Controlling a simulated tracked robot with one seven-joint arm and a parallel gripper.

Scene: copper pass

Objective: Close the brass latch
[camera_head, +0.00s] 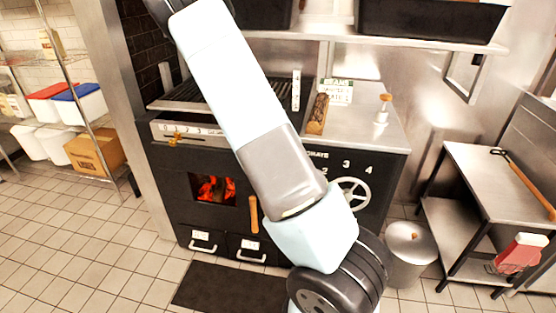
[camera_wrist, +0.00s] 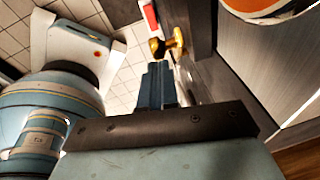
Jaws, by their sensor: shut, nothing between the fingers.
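The brass latch (camera_head: 174,139) is a small yellow-gold piece at the left of the stove's front panel, beside a pale strip with numbers. In the wrist view a brass knob (camera_wrist: 167,44), likely the same latch, stands out from a dark upright edge. My gripper (camera_wrist: 158,84) is shut and empty, its fingertips pointing toward the brass knob with a small gap seeming to remain. I cannot tell whether they touch. In the head view my arm crosses the stove and my gripper does not show.
The black stove (camera_head: 170,195) has a fire window (camera_head: 212,189), a wooden handle (camera_head: 254,214) and a handwheel (camera_head: 350,195). A wire shelf (camera_head: 95,125) with bins stands left. A steel table (camera_head: 485,180) and bin (camera_head: 410,250) stand right. Tiled floor is clear at front left.

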